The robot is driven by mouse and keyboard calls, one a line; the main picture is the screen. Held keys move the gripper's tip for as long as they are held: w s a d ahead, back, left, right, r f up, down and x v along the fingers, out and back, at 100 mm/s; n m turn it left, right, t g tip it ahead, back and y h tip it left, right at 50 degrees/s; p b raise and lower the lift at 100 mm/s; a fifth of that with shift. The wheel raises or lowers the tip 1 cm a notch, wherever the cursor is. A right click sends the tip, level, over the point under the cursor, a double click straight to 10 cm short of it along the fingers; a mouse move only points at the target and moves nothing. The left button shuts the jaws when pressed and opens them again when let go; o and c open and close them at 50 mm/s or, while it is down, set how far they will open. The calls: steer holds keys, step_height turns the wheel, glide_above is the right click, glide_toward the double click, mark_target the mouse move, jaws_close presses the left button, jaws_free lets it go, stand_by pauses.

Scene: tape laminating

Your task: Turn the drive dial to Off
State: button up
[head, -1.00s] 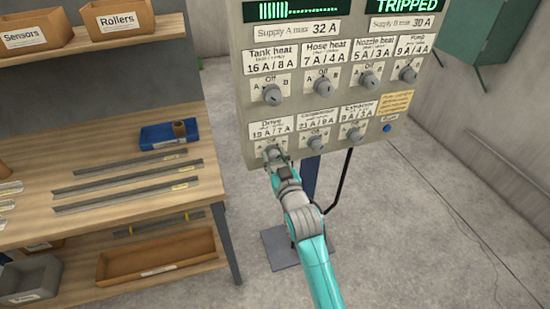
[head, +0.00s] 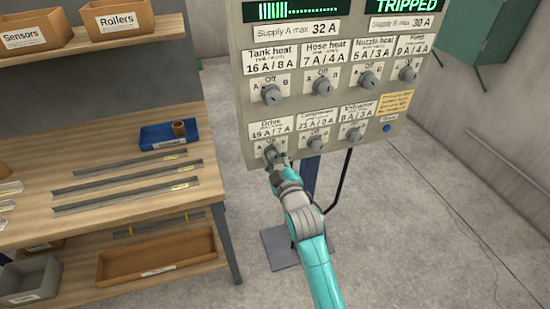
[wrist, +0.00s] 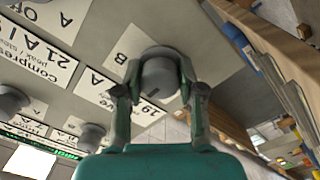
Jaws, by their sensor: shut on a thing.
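The drive dial (head: 270,153) is a grey knob at the left of the lower row on the panel, under the label "Drive 19 A / 7 A". My gripper (head: 277,158) reaches it from below and in front. In the wrist view the dial (wrist: 160,76) sits between the two fingers of my gripper (wrist: 158,92), one on each side and shut on it. A dark mark shows on the dial's face. The letter B shows beside it in this upturned view. My gripper hides part of the dial's plate in the head view, so I cannot tell its exact setting.
The panel (head: 328,120) carries several other dials, including the compressor dial (head: 316,144) close to the right. The upper screen reads "TRIPPED". A wooden bench (head: 110,185) with strips and a blue tray (head: 168,136) stands left. Grey floor lies open at right.

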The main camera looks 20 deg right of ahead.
stand_by(0.3)
steer(key=o, duration=1.1)
steer(key=shift+o, duration=0.2)
steer(key=shift+s, duration=0.1)
steer(key=s, duration=1.1)
steer(key=shift+s, duration=0.4)
steer(key=shift+a+f, duration=0.1)
steer(key=shift+f, duration=0.05)
